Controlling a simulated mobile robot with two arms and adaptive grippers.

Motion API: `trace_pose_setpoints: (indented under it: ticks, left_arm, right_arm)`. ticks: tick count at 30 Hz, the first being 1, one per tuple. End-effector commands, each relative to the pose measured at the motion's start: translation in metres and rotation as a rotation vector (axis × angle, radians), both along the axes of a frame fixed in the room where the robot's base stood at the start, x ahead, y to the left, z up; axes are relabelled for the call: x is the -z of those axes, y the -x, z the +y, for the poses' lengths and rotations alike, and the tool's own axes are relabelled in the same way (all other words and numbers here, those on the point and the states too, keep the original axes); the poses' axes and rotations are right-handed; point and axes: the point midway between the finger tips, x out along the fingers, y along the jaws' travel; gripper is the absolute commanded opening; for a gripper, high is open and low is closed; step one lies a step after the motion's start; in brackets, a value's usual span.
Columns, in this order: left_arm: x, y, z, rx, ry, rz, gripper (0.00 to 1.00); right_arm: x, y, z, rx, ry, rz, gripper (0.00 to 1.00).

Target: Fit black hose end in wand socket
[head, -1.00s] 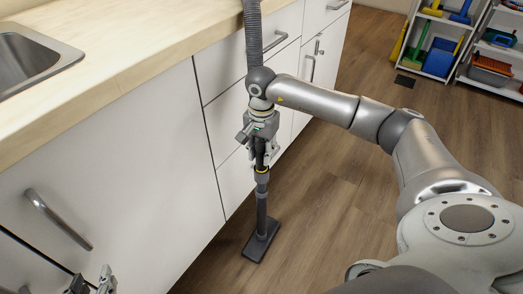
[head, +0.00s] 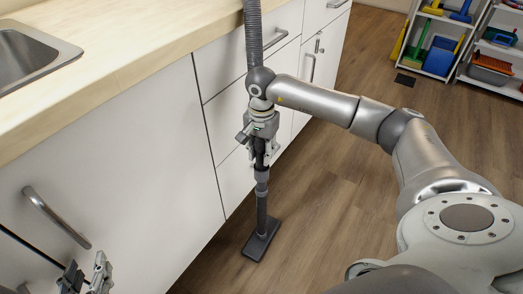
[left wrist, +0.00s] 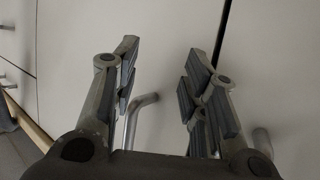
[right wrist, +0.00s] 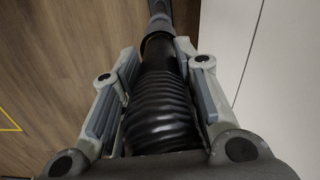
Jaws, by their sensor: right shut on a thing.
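The black hose end (right wrist: 160,105) is ribbed and sits between the fingers of my right gripper (right wrist: 160,80), which is shut on it. In the head view my right gripper (head: 261,150) holds it upright above the wand (head: 262,210). The lower end of the hose meets the grey wand socket (right wrist: 157,45) in line, with no gap or yellow band showing; how deep it sits is hidden. The wand stands upright on its flat floor head (head: 262,241). My left gripper (head: 85,275) is open and empty at the lower left; its spread fingers also show in the left wrist view (left wrist: 158,70).
The grey hose (head: 253,40) runs up past the counter edge (head: 150,70). White cabinets with a bar handle (head: 55,218) stand on the left. Shelves (head: 465,45) stand at the back right. The wooden floor (head: 335,190) right of the wand is clear.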

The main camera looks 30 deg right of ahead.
Motion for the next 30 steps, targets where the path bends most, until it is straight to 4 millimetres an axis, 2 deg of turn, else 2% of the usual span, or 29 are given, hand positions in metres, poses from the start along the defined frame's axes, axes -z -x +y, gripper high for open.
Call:
trace_pose_setpoints:
  ticks: [26,27,30]
  left_arm:
    - [-0.017,-0.008,-0.005,0.006,0.026,-0.102,0.40]
    - [-0.018,-0.008,-0.005,0.007,0.027,-0.107,0.40]
    - [-0.019,-0.009,-0.005,0.007,0.028,-0.108,0.40]
  right_arm:
    - [0.007,0.000,0.000,0.000,0.000,0.000,0.06]
    - [0.007,0.000,0.000,0.000,0.000,0.000,0.35]
    - [0.007,0.000,0.000,0.000,0.000,0.000,0.47]
